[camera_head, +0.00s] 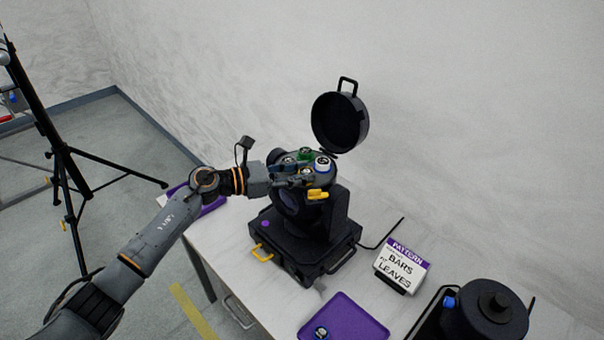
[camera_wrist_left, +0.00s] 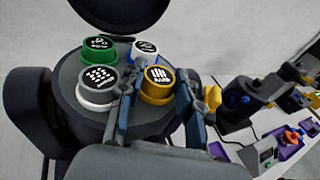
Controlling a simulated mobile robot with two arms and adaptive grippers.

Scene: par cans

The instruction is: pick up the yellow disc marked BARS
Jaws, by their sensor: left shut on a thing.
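The yellow disc (camera_wrist_left: 157,84) has a black top with white bar marks and a small label that looks like BARS. It sits on the round dark top of the black lamp (camera_wrist_left: 68,75), beside a green disc (camera_wrist_left: 97,49), a white-blue disc (camera_wrist_left: 145,50) and a grey-white disc (camera_wrist_left: 97,86). My left gripper (camera_wrist_left: 156,104) has one finger on each side of the yellow disc and is shut on it. In the head view my left gripper (camera_head: 302,177) reaches in over the lamp top and partly hides the discs. My right gripper is not in view.
The lamp's round black lid (camera_head: 340,122) stands open behind. A sign (camera_head: 402,263) reads PATTERN, BARS, LEAVES. A purple tray (camera_head: 362,318) holds a small disc at the front. A black cylindrical lamp (camera_head: 487,316) stands lower right. A black tripod (camera_head: 60,140) stands at left.

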